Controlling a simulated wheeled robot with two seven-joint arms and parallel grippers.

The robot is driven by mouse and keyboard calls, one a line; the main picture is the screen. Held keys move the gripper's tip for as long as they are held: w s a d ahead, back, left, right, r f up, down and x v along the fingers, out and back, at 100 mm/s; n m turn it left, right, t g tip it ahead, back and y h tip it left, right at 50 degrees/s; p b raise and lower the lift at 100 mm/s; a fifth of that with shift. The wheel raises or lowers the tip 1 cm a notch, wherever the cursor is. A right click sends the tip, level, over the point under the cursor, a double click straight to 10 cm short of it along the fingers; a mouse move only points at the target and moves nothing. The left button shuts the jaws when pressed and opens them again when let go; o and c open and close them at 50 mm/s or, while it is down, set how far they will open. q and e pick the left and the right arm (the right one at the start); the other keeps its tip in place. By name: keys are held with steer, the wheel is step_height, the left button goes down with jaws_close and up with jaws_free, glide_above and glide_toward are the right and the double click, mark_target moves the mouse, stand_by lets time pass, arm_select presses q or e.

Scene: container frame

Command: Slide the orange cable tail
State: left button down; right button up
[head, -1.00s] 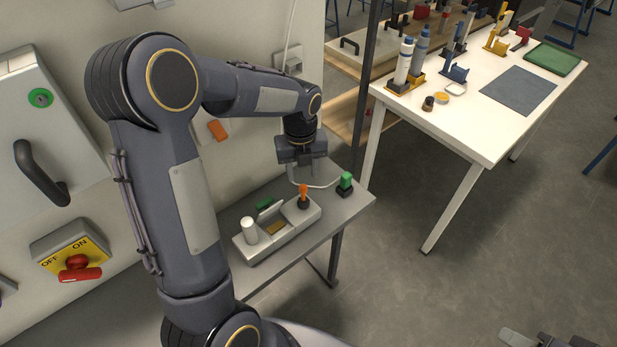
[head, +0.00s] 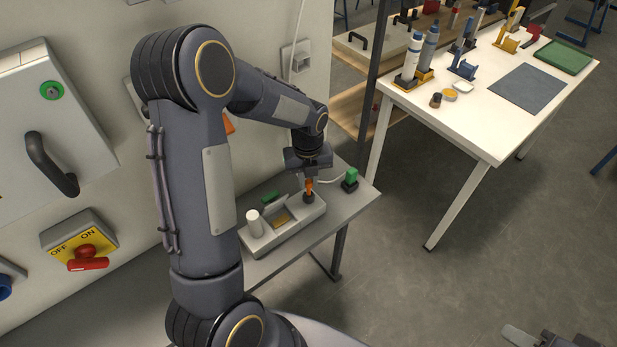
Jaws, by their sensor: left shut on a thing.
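The orange cable tail (head: 309,185) stands up from a dark round base on the right end of a pale grey fixture (head: 262,247). My left gripper (head: 309,179) points down over it and is shut on its upper part. The fingers hide some of the orange piece. A thin white cable (head: 331,182) runs from near the gripper to a green block (head: 351,176) on a dark base to the right. A dark part of my right arm's end (head: 528,336) shows at the bottom right edge; its fingers cannot be made out.
The fixture stands on a narrow grey bench (head: 345,206) against a panelled wall. A white cylinder (head: 254,222) rises from its left end. A red switch handle (head: 88,262) and a grey cabinet (head: 70,120) are at left. A white table (head: 485,130) with tools stands right, across open floor.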

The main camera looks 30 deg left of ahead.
mark_target(309, 192)
arm_select(q)
steer(key=shift+f, duration=0.1)
step_height(309, 192, down, 3)
steer(key=b, duration=0.2)
steer(key=shift+f+b, duration=0.15)
steer(key=shift+b, duration=0.2)
steer(key=shift+s, duration=0.15)
steer(key=c, duration=1.7)
jaws_free()
steer(key=o, duration=0.4)
steer(key=shift+r, duration=0.2)
